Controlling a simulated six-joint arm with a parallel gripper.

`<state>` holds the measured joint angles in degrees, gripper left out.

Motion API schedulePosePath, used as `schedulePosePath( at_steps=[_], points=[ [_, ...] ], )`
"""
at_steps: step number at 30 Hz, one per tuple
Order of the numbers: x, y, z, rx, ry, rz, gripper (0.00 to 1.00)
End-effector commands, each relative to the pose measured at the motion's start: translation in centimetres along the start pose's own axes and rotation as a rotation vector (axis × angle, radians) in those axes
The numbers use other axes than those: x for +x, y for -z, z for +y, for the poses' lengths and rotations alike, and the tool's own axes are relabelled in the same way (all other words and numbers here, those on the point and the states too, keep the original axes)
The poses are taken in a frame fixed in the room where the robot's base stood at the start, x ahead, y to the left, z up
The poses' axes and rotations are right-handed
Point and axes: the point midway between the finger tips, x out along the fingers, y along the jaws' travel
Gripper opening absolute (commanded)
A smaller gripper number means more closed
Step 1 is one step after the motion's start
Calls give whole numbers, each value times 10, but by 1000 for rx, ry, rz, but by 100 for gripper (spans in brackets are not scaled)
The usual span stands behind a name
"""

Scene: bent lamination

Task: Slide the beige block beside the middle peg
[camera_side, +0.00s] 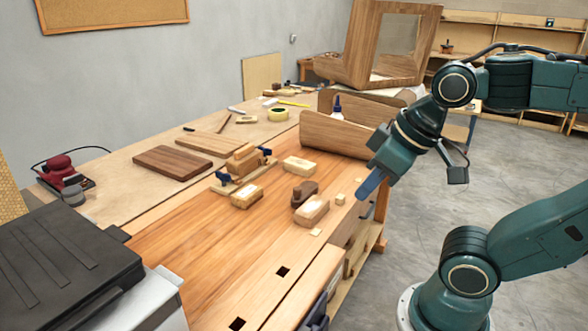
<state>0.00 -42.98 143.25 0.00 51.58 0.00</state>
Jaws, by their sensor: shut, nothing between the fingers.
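Three small pale pegs show along the bench's right edge. The middle peg (340,199) lies between a nearer one (316,232) and a farther one (358,181). A beige block (312,211) rests left of the middle peg, apart from it, with a dark brown rounded piece (304,192) just behind it. Two other beige blocks (299,165) (246,197) lie farther left and back; I cannot tell which block the task names. My gripper (369,188) is shut and empty, pointing down-left near the bench edge, right of the middle peg.
A clamped wooden piece (244,164) with blue clamps stands behind the blocks. Curved wooden panels (335,135) and a large wooden frame (382,45) stand at the back. Dark and light boards (172,162) lie at the left. The bench front (215,255) is mostly clear, with square holes.

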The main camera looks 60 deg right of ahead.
Motion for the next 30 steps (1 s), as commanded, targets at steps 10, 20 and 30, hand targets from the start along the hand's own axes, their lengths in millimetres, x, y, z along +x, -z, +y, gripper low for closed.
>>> schedulePosePath(
  at_steps=[10, 20, 30],
  points=[
    [0, 0, 0, 0, 0, 0, 0],
    [3, 8, 2, 60, -5, -21, 0],
    [26, 44, 12, 365, -41, -116, 0]
  ],
)
